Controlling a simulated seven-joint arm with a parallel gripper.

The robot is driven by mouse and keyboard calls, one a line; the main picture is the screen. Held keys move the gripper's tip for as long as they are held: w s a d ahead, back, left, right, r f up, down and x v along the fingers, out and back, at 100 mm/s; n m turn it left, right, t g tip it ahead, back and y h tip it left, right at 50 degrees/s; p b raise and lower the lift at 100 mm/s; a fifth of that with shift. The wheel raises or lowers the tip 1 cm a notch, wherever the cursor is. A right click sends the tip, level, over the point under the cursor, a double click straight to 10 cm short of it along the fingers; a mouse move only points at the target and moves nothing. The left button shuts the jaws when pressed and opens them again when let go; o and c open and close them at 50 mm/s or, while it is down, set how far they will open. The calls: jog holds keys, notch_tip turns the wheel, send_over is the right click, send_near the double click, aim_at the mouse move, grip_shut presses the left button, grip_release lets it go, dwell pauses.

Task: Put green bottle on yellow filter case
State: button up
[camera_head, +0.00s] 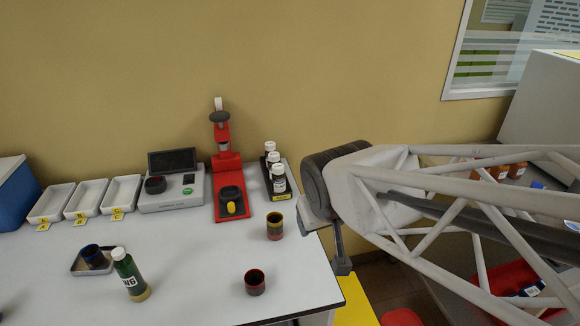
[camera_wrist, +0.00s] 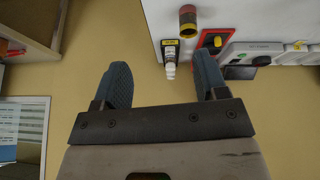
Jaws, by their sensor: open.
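The green bottle (camera_head: 128,271) has a white cap and a white label and stands upright at the front left of the table. A yellow band (camera_head: 139,295) shows at its foot; I cannot tell whether this is the bottle's own base or a yellow case under it. A dark red cup with yellow bands (camera_head: 275,226) stands near the table's right side and also shows in the wrist view (camera_wrist: 188,20). My gripper (camera_head: 322,240) is off the table's right edge, away from the bottle. In the wrist view my gripper (camera_wrist: 160,85) is open with nothing between its fingers.
A dark red cup (camera_head: 255,283) stands at the front right, and a blue cup (camera_head: 94,257) sits on a small tray (camera_head: 77,268). A rack of white-capped bottles (camera_head: 278,183), a red press (camera_head: 228,165), a scale (camera_head: 170,203) and white trays (camera_head: 88,196) line the back. The middle is clear.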

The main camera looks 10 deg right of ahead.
jog(key=s+d+r+m+g, duration=0.1)
jog(key=s+r+g, duration=0.1)
jog(key=s, duration=0.5)
jog(key=shift+s+d+r+g, duration=0.25)
jog(key=shift+d+g, duration=0.05)
jog(key=shift+g, duration=0.1)
dwell(0.8)
